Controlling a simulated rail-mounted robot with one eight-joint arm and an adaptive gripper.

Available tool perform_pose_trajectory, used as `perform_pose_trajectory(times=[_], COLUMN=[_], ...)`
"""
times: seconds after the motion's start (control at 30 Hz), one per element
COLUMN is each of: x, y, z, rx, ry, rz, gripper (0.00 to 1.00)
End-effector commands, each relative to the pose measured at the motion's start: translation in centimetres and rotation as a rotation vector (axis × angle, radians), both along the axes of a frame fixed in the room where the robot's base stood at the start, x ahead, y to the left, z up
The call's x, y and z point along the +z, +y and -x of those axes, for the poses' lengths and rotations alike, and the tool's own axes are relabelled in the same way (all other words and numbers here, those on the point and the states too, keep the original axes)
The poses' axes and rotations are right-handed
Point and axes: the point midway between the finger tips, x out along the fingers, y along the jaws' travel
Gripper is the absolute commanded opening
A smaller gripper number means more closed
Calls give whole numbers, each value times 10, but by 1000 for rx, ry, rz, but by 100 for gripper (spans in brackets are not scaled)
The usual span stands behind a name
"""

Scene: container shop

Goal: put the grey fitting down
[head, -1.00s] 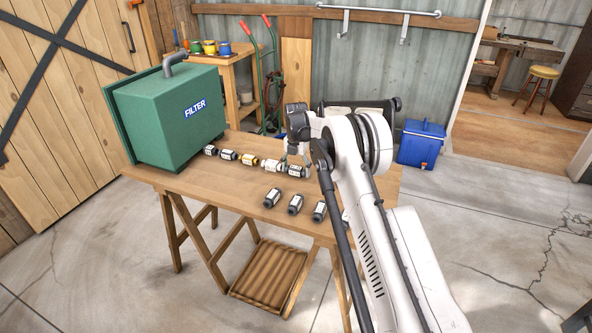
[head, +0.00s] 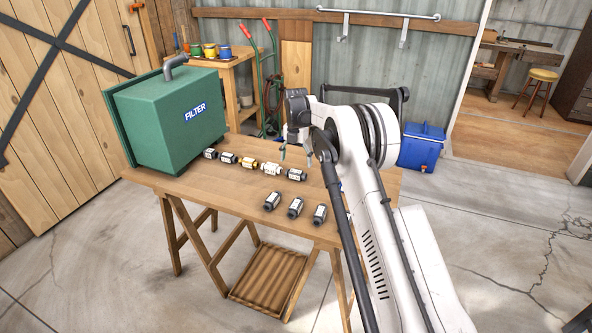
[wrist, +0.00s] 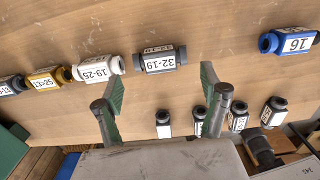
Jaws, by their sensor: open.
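The grey fitting, a short dark-ended cylinder with a white label reading 32-19 in the wrist view (wrist: 160,60), lies on the wooden table at the right end of a row. It also shows in the head view (head: 297,174). My gripper (head: 296,152) is open and empty above it. In the wrist view the two green-padded fingers (wrist: 160,85) are spread wide, apart from the fitting. The white fitting (wrist: 96,68), labelled 19-25, lies just left of the grey one with a small gap. The yellow fitting (wrist: 47,78) lies farther left.
A green FILTER box (head: 165,120) stands at the table's left end. Several dark fittings, including one at the front (head: 295,206), stand in a separate row. A blue fitting (wrist: 290,41) lies apart in the wrist view. My arm hides the table's right part.

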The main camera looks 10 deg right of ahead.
Motion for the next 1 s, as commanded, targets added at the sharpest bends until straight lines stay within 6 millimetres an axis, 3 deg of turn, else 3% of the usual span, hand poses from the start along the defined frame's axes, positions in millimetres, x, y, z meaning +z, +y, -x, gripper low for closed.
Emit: perform_pose_trajectory(times=[0.2, 0.57, 0.77, 1.0], x=[38, 76, 131, 194], y=[0, 0, 0, 0], z=[0, 7, 35, 85], rx=[0, -59, -269, -560], ry=[0, -14, -66, -135], rz=[0, 0, -8, -38], gripper=[76, 76, 76, 76])
